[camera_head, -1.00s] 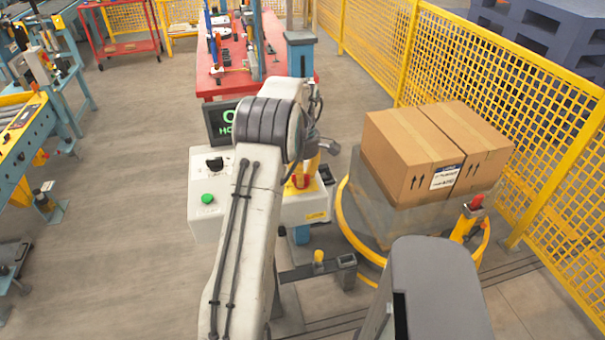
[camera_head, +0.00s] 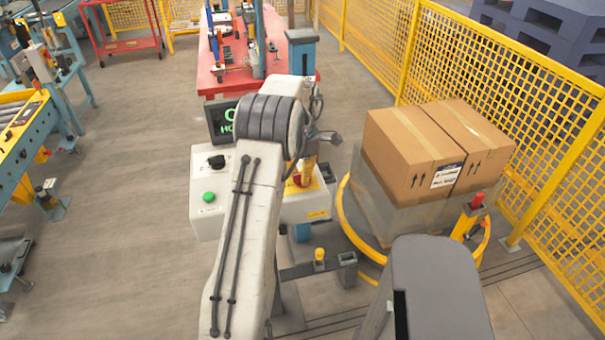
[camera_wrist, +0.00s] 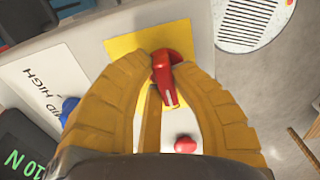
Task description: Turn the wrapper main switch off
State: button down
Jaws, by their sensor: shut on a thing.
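The main switch is a red handle (camera_wrist: 166,82) on a yellow plate (camera_wrist: 122,46) in the wrist view. The handle points down the picture, slightly to the right, with a white mark near its end. The tips of my gripper (camera_wrist: 166,62) are closed in on both sides of the handle. In the head view, the white control box (camera_head: 207,222) carries the yellow plate (camera_head: 318,194) and a red part of the switch. My arm and gripper (camera_head: 306,172) hide much of the switch there.
The box also carries a black knob (camera_head: 216,161) and a green button (camera_head: 208,197). A dark display (camera_head: 221,122) stands behind it. Wrapped cartons (camera_head: 412,153) stand to the right, inside a yellow ring (camera_head: 349,225). A yellow mesh fence (camera_head: 480,75) runs behind. Floor at left is open.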

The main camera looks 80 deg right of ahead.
jog(key=shift+a+f, duration=0.1)
jog(key=c, duration=1)
grip_release()
jog(key=shift+c, duration=0.2)
jog(key=shift+r, duration=0.2)
notch_tip(320, 180, up, 12)
jog(key=shift+f, duration=0.15)
